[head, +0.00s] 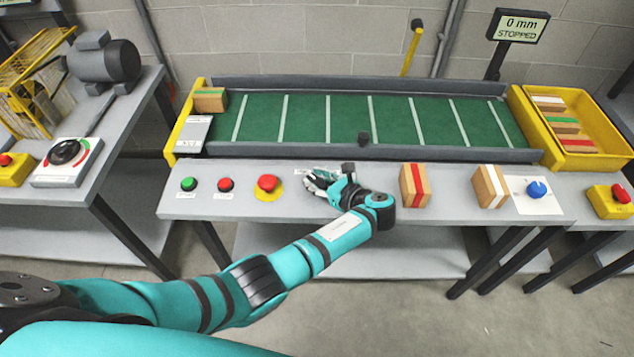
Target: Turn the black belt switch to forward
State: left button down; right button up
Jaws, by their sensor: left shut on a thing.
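My left gripper (320,181) reaches in from the left and is at the front ledge of the belt table, right of the yellow-ringed red button. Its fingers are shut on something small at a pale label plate. They cover it, so the black belt switch and the way it points are hidden; from the place, it is most likely what the fingers hold. The green belt (345,118) lies behind the hand. The display (518,26) above it reads 0 mm, STOPPED. My right gripper is not in view.
On the ledge are a green button (188,184), a red button (225,184), a yellow-ringed red button (267,183), two striped wooden blocks (414,186) (489,187) and a blue knob (537,189). A yellow crate (520,100) holds striped blocks. A large black dial (65,151) is on the left table.

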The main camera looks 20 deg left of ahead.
aim_at(317, 180)
pick_arm(q)
jog(key=shift+n+g, duration=0.3)
jog(key=c, duration=1.1)
grip_release()
notch_tip(317, 180, up, 10)
